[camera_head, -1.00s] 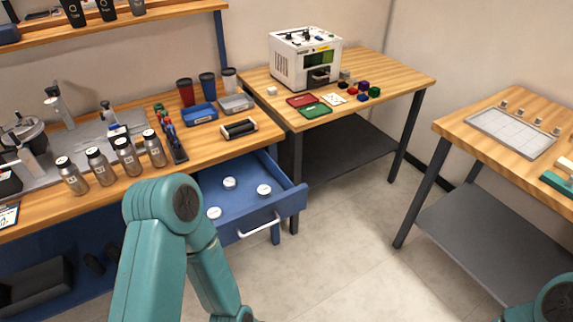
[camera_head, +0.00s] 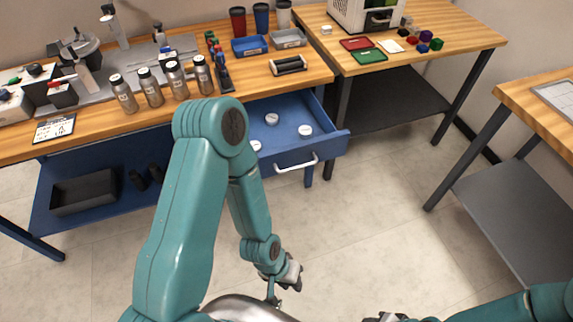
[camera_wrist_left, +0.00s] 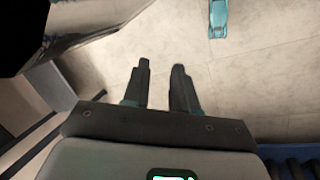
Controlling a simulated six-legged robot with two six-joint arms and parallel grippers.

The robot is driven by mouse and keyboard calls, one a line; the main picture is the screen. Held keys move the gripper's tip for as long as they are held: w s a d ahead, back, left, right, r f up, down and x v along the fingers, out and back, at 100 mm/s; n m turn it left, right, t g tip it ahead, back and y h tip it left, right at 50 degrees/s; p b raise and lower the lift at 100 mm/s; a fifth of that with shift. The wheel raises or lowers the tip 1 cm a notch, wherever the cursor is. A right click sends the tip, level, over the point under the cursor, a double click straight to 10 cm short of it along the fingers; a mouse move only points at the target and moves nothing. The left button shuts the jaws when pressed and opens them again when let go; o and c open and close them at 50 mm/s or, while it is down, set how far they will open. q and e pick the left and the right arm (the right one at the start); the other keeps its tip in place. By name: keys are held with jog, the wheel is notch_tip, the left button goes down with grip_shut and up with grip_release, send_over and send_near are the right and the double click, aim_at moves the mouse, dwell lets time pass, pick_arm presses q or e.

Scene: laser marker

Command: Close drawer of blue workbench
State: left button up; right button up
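The blue workbench (camera_head: 150,118) has a wooden top. Its blue drawer (camera_head: 335,147) is pulled out, with a silver bar handle (camera_head: 297,163) on its front. Several white round pieces (camera_head: 305,131) lie inside the drawer; my left arm hides its left part. My left gripper (camera_head: 290,284) is below and in front of the drawer, apart from the handle. In the left wrist view its two fingers (camera_wrist_left: 161,68) stand apart with nothing between them. My right gripper (camera_head: 388,317) shows only partly at the bottom edge; its finger gap cannot be seen.
Metal bottles (camera_head: 163,84), cups (camera_head: 261,17) and trays (camera_head: 249,46) stand on the workbench top. A wooden table (camera_head: 420,62) stands to the right, another (camera_head: 535,97) further right. The floor (camera_head: 365,225) before the drawer is clear.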

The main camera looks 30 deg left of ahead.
pick_arm(q)
jog(key=w+n, duration=0.1)
jog(key=n, duration=0.1)
jog(key=a+n+t, duration=0.1)
jog(key=n, duration=0.1)
jog(key=w+n, duration=0.1)
jog(key=n, duration=0.1)
jog(key=shift+w+a+f+y, duration=0.1)
jog(key=shift+w+a+y, duration=0.1)
jog(key=shift+w+y, duration=0.2)
grip_shut()
jog(key=m+t+y+b, duration=0.8)
jog(key=m+y+b, duration=0.6)
jog(key=m+b, duration=1.5)
send_near(269, 168)
jog(key=w+a+m+p, duration=0.1)
jog(key=m, duration=0.1)
jog(key=w+a+f+m+p, duration=0.1)
jog(key=m+p, duration=0.1)
jog(key=w+a+f+m+p, duration=0.1)
jog(key=a+m+p, duration=0.1)
jog(key=shift+w, duration=0.2)
jog(key=shift+w+a, duration=0.3)
